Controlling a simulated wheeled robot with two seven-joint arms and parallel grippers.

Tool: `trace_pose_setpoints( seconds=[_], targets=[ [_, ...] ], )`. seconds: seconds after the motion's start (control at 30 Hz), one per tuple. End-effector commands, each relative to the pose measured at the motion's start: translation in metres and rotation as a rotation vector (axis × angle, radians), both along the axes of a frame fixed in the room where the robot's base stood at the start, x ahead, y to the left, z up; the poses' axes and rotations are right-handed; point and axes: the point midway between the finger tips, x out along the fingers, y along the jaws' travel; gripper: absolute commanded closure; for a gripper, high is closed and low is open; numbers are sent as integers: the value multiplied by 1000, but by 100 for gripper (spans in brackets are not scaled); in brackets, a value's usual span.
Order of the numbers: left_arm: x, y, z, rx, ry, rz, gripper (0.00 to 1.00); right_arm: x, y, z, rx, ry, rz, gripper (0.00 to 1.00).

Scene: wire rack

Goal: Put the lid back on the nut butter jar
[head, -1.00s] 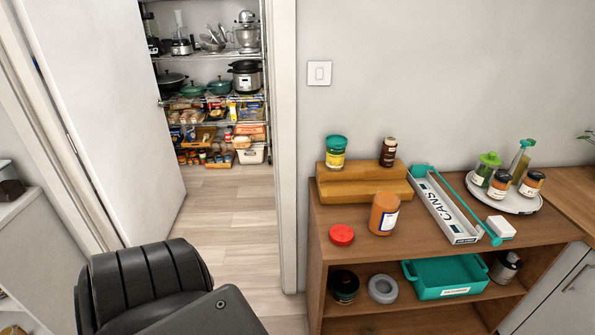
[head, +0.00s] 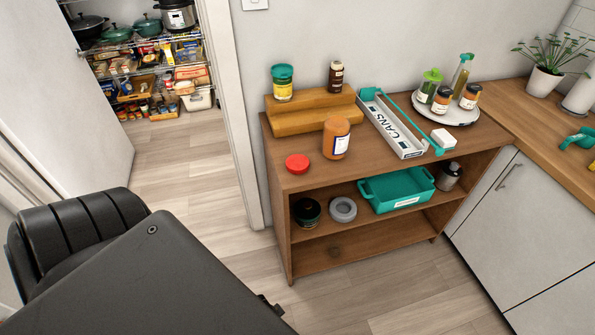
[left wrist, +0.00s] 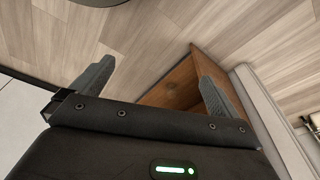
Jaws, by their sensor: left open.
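The nut butter jar (head: 337,140), brown-orange with a white label, stands upright on top of the wooden shelf unit, in front of the stepped wooden riser. A round red lid (head: 297,163) lies flat on the same top, left of the jar and apart from it, near the front left edge. In the left wrist view my left gripper (left wrist: 155,75) is open and empty, its fingers wide apart over the floor and part of a wooden piece of furniture. In the head view its fingers are hidden or out of frame. My right gripper is not in view.
The wooden riser (head: 292,115) holds a teal-lidded jar (head: 282,84) and a dark bottle (head: 336,76). A white CANS tray (head: 392,128) and a round turntable (head: 447,116) with bottles stand to the right. A teal bin (head: 397,190) is on the shelf below. Floor in front is clear.

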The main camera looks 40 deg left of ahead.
Motion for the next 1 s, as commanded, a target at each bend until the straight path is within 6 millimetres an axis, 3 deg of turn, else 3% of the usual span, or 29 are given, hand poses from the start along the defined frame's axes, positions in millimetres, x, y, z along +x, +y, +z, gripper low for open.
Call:
trace_pose_setpoints(
  seconds=[0.03, 0.1, 0.47, 0.57, 0.63, 0.8, 1.0],
  targets=[
    [10, -2, 24, -3, -18, 2, 0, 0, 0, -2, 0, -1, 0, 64],
    [19, -3, 55, -4, -30, 5, 0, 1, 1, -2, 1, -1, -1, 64],
    [41, -8, 179, -4, -109, -34, 0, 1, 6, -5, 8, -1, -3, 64],
    [57, -14, 216, 6, -173, -105, 0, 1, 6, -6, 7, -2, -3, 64],
    [78, -25, 243, 26, -248, -213, 0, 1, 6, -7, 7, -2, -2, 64],
    [126, -54, 276, 91, -406, -476, 0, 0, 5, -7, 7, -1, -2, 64],
    [179, -88, 301, 197, -575, -812, 0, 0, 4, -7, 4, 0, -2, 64]
  ],
)
